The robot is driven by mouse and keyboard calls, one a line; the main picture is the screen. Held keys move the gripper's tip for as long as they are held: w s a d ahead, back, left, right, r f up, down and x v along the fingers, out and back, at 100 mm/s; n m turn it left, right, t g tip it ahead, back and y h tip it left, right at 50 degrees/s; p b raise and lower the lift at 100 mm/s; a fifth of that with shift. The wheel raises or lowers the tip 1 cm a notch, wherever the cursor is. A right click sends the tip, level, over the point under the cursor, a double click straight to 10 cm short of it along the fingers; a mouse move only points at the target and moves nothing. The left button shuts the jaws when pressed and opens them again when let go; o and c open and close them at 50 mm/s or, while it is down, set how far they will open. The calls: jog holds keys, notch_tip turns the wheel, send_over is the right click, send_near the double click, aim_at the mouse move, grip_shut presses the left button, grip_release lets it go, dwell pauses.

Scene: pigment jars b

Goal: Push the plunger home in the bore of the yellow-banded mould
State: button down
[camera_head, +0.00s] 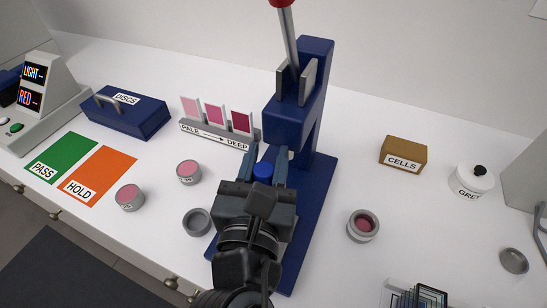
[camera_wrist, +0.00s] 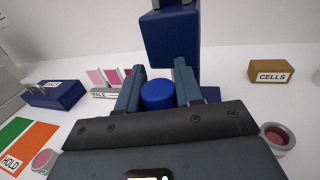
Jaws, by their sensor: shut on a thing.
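My gripper (camera_head: 264,172) is at the front of the navy press, with its jaws on either side of a blue round-topped piece (camera_head: 262,169), which looks like the plunger. In the wrist view the gripper (camera_wrist: 158,82) is shut on this blue piece (camera_wrist: 158,95), whose flat round top shows between the two fingers. The lower part of the piece is hidden behind my gripper. No yellow band shows in either view, so I cannot tell where the mould's bore is relative to the plunger.
The press (camera_head: 313,110), with a red-knobbed lever, rises just behind my gripper. Pink-filled jars (camera_head: 188,172) and a grey ring-like cup (camera_head: 196,222) stand left. A pink-filled cup (camera_head: 363,226) and a CELLS box (camera_head: 403,154) stand right, with clear white bench between.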

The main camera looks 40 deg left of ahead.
jog(key=shift+r, duration=0.1)
jog(key=shift+f+b, duration=1.65)
jog(key=shift+f, duration=1.3)
jog(key=shift+p, duration=1.05)
jog(key=shift+f+b, duration=0.8)
jog(key=shift+f, duration=0.7)
jog(key=c, duration=0.7)
grip_release()
jog(key=shift+o, duration=0.2)
jog(key=shift+r, duration=0.1)
